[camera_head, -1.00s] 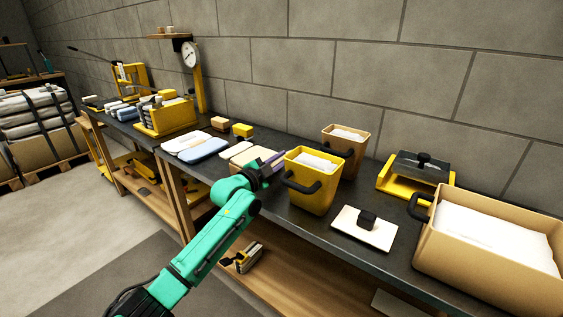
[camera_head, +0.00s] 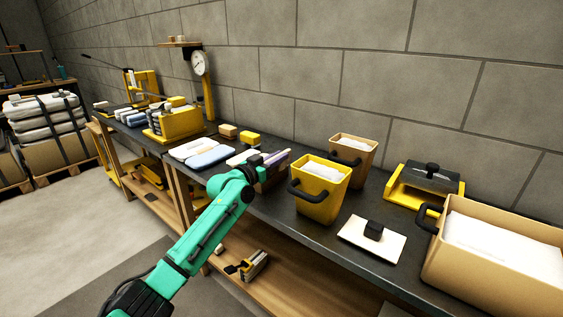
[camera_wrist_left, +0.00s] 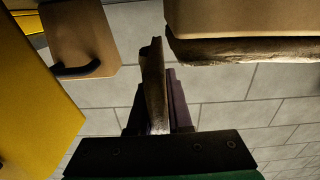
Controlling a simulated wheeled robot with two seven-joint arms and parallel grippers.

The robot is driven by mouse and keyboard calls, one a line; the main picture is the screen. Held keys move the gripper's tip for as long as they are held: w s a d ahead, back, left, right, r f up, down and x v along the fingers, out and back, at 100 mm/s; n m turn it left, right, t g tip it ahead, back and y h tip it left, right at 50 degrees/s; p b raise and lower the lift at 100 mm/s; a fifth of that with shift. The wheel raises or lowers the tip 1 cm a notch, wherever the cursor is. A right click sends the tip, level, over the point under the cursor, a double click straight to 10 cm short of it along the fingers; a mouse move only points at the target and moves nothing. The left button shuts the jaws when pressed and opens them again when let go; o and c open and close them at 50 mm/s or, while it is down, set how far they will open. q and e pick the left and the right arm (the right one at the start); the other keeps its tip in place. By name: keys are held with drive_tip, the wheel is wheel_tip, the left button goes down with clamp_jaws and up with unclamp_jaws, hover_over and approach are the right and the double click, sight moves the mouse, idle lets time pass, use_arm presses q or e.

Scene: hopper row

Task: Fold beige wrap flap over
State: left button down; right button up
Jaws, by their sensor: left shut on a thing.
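My left gripper (camera_head: 276,158), with dark purple fingers, is over the bench, left of the yellow bucket. In the left wrist view its fingers (camera_wrist_left: 158,105) are shut on a thin beige-brown sheet, the wrap flap (camera_wrist_left: 152,75), seen nearly edge-on and standing out past the fingertips. A larger beige body (camera_wrist_left: 240,20) with a crumpled brown edge lies to its right in that view; I cannot tell whether the flap joins it. In the head view my arm and fingers hide most of the wrap. My right gripper is not in view.
The yellow bucket (camera_head: 322,195) stands close to the right of my gripper, with a tan bucket (camera_head: 352,160) behind it. White and blue packs (camera_head: 210,157) lie to the left. A white plate with a black knob (camera_head: 372,240) and a large tan bin (camera_head: 480,275) are farther right.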

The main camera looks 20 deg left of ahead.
use_arm(q)
drive_tip(key=n, duration=0.1)
drive_tip(key=a+n, duration=0.1)
drive_tip(key=n, duration=0.1)
drive_tip(key=shift+w+a+f+n+b, duration=0.15)
drive_tip(key=shift+w+f+n+b, duration=0.1)
drive_tip(key=shift+n+b, duration=0.1)
drive_tip(key=shift+w+a+f+n, duration=0.1)
drive_tip(key=shift+a+n, duration=0.15)
drive_tip(key=shift+n, duration=0.5)
drive_tip(key=shift+w+a+f+n, duration=0.1)
drive_tip(key=shift+a+n, duration=0.15)
drive_tip(key=shift+n, duration=0.45)
drive_tip(key=c, duration=0.8)
unclamp_jaws()
drive_tip(key=shift+r, duration=0.1)
drive_tip(key=shift+c, duration=0.2)
drive_tip(key=shift+r, duration=0.1)
drive_tip(key=v, duration=1.4)
drive_tip(key=shift+s, duration=0.3)
